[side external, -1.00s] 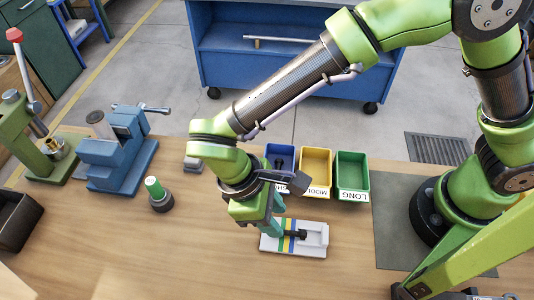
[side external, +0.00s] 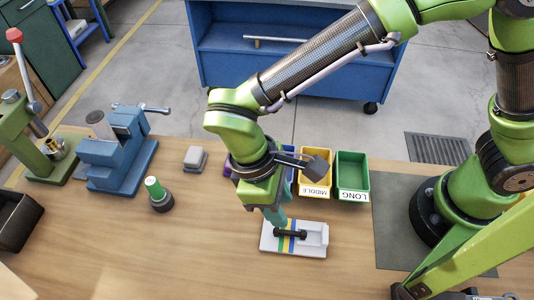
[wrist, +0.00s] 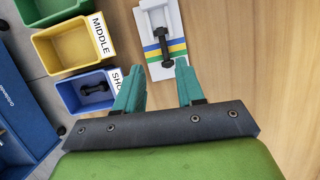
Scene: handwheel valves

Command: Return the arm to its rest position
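My gripper (side external: 278,217) has its teal fingers pointing down, above the left part of a white gauge block (side external: 314,242) with blue, yellow and green stripes. In the wrist view my gripper (wrist: 158,72) is open, with nothing between its fingers. A dark dumbbell-shaped part (side external: 290,234) lies across the stripes on the block; it also shows in the wrist view (wrist: 164,48), beyond the fingertips and apart from them. My arm is stretched out over the bench, bent at the wrist.
Behind the gripper stand a blue SHORT bin (wrist: 70,101) holding a dark part, a yellow MIDDLE bin (side external: 322,160) and a green LONG bin (side external: 351,171). To the left are a green-topped button (side external: 155,189), a grey block (side external: 195,157), a blue vise (side external: 122,155) and a green press (side external: 45,155).

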